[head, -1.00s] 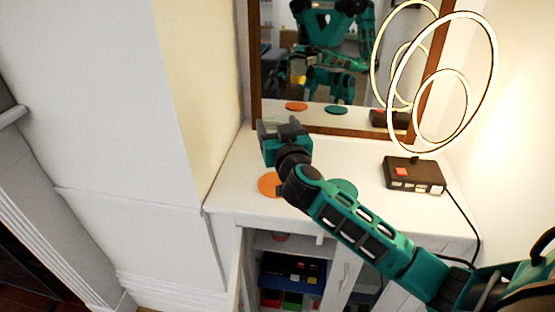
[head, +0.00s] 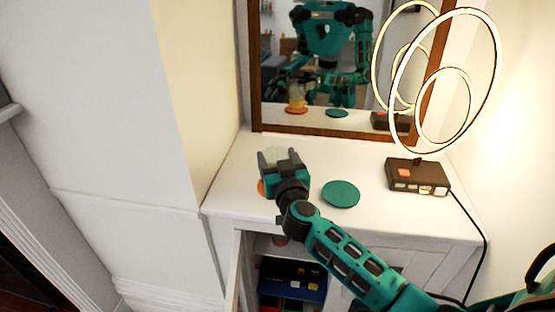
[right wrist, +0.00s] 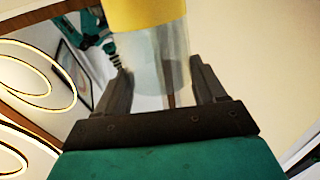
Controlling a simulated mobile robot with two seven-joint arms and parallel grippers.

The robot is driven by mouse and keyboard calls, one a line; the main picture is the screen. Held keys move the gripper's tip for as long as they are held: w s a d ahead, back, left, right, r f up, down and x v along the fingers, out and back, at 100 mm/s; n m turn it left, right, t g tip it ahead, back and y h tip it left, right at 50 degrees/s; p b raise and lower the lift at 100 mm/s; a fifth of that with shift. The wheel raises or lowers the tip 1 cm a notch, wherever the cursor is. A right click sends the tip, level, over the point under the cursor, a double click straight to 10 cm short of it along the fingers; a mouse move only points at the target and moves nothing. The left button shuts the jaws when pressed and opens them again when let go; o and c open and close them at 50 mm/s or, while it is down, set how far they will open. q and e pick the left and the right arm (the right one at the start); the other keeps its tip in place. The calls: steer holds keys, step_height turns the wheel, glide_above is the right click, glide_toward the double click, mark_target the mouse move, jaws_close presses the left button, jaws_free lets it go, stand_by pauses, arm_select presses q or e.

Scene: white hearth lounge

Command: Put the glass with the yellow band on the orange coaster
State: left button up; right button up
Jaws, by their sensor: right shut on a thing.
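My right gripper (head: 280,156) is above the left part of the white cabinet top, shut on the glass. The clear glass (right wrist: 152,75) with its yellow band (right wrist: 145,13) is between the fingers (right wrist: 158,80) in the right wrist view. In the head view only a pale bit of the glass (head: 276,154) shows between the fingers. The orange coaster (head: 261,188) is mostly hidden behind the gripper; its left edge shows. In the mirror the glass appears at the orange coaster, but I cannot tell whether they touch. My left gripper is not directly in view.
A green coaster (head: 341,194) lies right of my gripper. A dark lamp base (head: 417,176) with glowing rings (head: 487,75) stands at the right, its cable running down the front. The mirror (head: 310,121) closes off the back. A cabinet door below stands open.

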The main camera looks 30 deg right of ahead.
steer(key=o, duration=1.7)
steer(key=shift+o, duration=0.2)
steer(key=shift+s+r, duration=0.1)
steer(key=shift+s, duration=0.05)
steer(key=s+a+n+t+y+p, duration=0.3)
steer(key=s+a, duration=0.4)
steer(key=s, duration=0.7)
steer(key=s+a+f+n+g+y, duration=0.1)
steer(key=s+f+g, duration=0.3)
steer(key=f, duration=0.4)
steer(key=s+a+f+n+g+y+b, duration=0.1)
steer(key=s+a+f+g+y, duration=0.1)
steer(key=s+f+g, duration=0.3)
step_height(320, 180, down, 4)
steer(key=shift+s+a+r+n+g+y, duration=0.15)
steer(key=shift+s+n+g+y, duration=0.15)
steer(key=shift+s, duration=0.9)
